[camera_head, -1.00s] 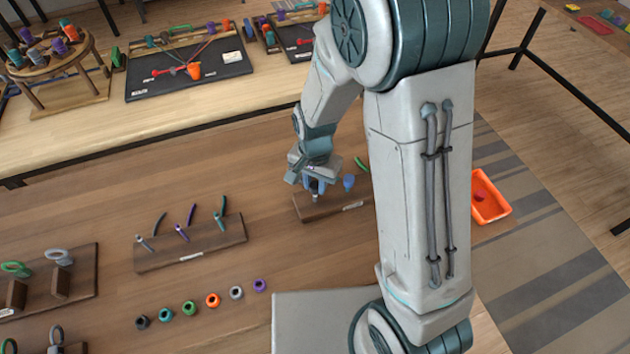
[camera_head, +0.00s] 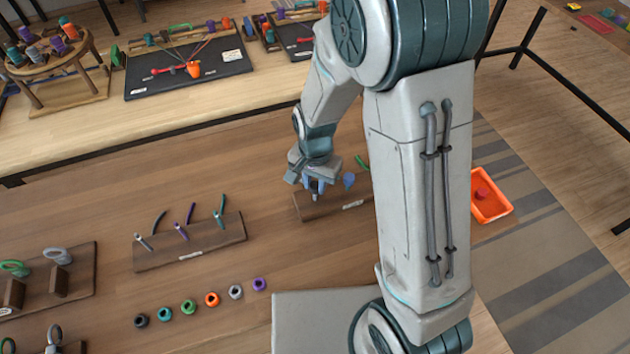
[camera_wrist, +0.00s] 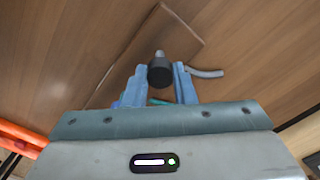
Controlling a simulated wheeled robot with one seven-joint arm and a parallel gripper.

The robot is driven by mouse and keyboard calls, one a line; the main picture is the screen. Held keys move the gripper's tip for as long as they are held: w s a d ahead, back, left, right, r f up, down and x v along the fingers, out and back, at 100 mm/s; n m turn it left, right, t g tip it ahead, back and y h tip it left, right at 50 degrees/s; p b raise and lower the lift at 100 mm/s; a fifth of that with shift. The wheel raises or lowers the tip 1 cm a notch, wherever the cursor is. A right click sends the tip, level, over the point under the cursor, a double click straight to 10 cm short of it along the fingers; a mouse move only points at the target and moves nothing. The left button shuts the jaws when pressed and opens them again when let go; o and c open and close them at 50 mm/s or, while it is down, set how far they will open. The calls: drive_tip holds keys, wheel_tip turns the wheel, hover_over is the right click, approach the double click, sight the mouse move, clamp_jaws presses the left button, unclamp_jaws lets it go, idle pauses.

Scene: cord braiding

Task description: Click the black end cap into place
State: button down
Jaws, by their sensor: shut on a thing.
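My gripper (camera_head: 314,188) is low over a small wooden holder (camera_head: 352,205) on the brown table, partly hidden behind my arm in the head view. In the wrist view its two blue fingers (camera_wrist: 160,85) are closed around a black cylindrical piece, which looks like the black end cap (camera_wrist: 160,72). A pale grey tip (camera_wrist: 160,53) shows directly beyond the cap, in line with it. I cannot tell whether the cap touches or covers that tip.
A blue piece (camera_head: 348,181) stands right of my gripper. Left are a wooden holder (camera_head: 190,250) with several cords and a row of coloured rings, including a purple ring (camera_head: 260,284). An orange tray (camera_head: 490,208) with a red object is beyond my arm.

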drive_tip(key=shift+f+b, duration=0.65)
drive_tip(key=shift+f, duration=0.15)
drive_tip(key=shift+f+b, duration=0.4)
drive_tip(key=shift+b, duration=0.1)
drive_tip(key=c, duration=0.8)
unclamp_jaws()
drive_tip(key=shift+f, duration=0.1)
drive_tip(key=shift+r+p, duration=2.45)
drive_tip(key=shift+r, duration=0.75)
drive_tip(key=s+d+r+n+t, duration=0.1)
drive_tip(key=s+d+r+n, duration=0.2)
drive_tip(key=s+d+r, duration=0.3)
drive_tip(key=s+d+r+n+t, duration=0.2)
drive_tip(key=s+d+r, duration=0.4)
drive_tip(key=r, duration=0.8)
drive_tip(key=shift+s+n+t, duration=0.3)
drive_tip(key=shift+s+n, duration=0.1)
